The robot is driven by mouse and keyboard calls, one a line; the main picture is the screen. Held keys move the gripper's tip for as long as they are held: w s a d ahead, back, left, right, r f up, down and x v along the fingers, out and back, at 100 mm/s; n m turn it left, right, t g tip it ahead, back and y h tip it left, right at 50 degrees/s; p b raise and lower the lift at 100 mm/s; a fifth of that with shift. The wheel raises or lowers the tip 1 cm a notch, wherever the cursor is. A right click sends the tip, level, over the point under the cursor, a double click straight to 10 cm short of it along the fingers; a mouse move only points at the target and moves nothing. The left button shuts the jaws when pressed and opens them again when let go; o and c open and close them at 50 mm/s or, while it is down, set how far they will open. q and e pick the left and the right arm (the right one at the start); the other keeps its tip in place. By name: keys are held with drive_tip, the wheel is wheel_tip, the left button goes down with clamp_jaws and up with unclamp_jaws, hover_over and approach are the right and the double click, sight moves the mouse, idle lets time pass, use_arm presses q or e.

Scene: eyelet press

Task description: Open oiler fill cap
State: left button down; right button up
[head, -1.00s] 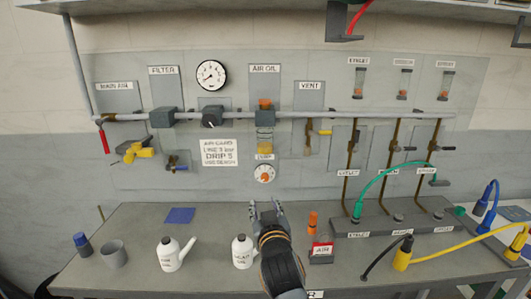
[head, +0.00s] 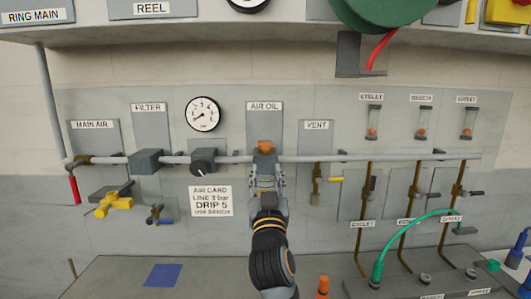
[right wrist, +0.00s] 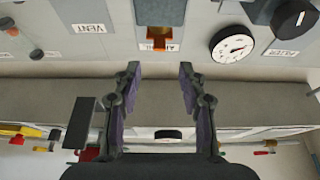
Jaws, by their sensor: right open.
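The oiler (head: 264,160) is a grey block on the pipe below the AIR OIL label, with an orange fill cap (head: 265,147) on top. The cap also shows orange in the right wrist view (right wrist: 158,32), beyond and roughly between my fingertips. My right gripper (head: 266,182) is open and empty, just below the cap in the head view, in front of the oiler's bowl. The fingers and wrist hide most of the bowl. Contact with the oiler cannot be told. My left gripper is not in view.
A gauge (head: 202,114) and a grey regulator with black knob (head: 203,162) are left of the oiler. The vent valve (head: 317,180) with its yellow handle is at right. A shelf (head: 300,30) overhangs above. The bench (head: 210,275) lies below with a blue cloth (head: 163,275).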

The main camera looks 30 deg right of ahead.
drive_tip(key=p, duration=0.3)
approach(265, 145)
drive_tip(key=x, duration=0.4)
drive_tip(key=shift+r, duration=0.3)
drive_tip(key=shift+w+d+r, duration=0.1)
drive_tip(key=shift+w+r, duration=0.05)
drive_tip(key=shift+w+d, duration=0.1)
drive_tip(key=shift+w, duration=0.1)
drive_tip(key=shift+c, duration=0.4)
drive_tip(key=c, duration=0.7)
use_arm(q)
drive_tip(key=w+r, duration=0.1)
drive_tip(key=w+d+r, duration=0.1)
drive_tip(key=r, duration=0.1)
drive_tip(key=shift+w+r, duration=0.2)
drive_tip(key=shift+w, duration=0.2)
use_arm(e)
clamp_jaws()
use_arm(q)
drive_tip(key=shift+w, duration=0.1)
